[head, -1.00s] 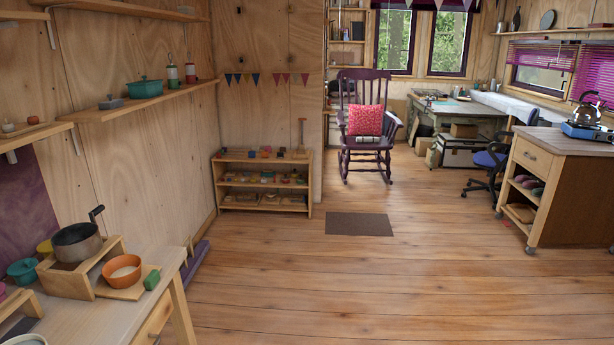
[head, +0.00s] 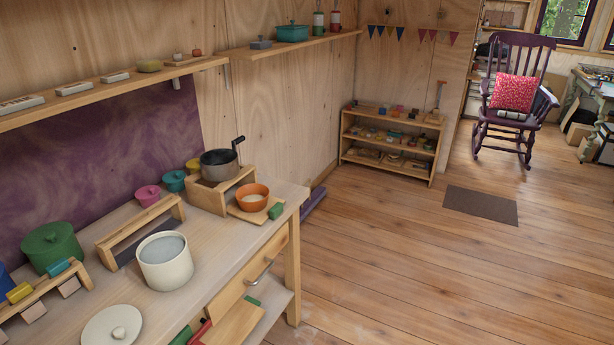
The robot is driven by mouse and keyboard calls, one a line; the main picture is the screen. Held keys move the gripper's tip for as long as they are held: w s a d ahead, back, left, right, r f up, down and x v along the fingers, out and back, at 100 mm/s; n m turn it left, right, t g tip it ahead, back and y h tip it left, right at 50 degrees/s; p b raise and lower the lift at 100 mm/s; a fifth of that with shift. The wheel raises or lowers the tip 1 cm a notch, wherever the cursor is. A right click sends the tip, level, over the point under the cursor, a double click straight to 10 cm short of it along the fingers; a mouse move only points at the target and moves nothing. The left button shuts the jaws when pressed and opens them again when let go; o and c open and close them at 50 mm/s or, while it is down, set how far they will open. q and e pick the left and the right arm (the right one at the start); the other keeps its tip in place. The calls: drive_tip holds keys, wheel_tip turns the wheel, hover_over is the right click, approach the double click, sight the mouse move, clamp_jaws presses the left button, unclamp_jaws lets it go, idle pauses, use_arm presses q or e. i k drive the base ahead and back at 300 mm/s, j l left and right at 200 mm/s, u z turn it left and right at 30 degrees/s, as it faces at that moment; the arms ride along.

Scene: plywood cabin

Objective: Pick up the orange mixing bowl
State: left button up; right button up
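The orange mixing bowl (head: 252,198) sits upright on a thin wooden board (head: 244,214) near the right end of the wooden table (head: 208,240). Something pale shows inside the bowl. A green block (head: 276,211) is at the board's right end. A dark pot (head: 219,165) with a crank handle stands on a wooden stand just left of and behind the bowl. Neither of my grippers shows in the head view.
A white pot (head: 165,261) and a round white lid (head: 113,326) stand on the table's nearer part. A wooden bridge-like rack (head: 140,228) stands behind them. The floor (head: 400,270) to the right is clear.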

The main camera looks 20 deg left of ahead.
sight(253, 198)
drive_tip(key=u, duration=1.65)
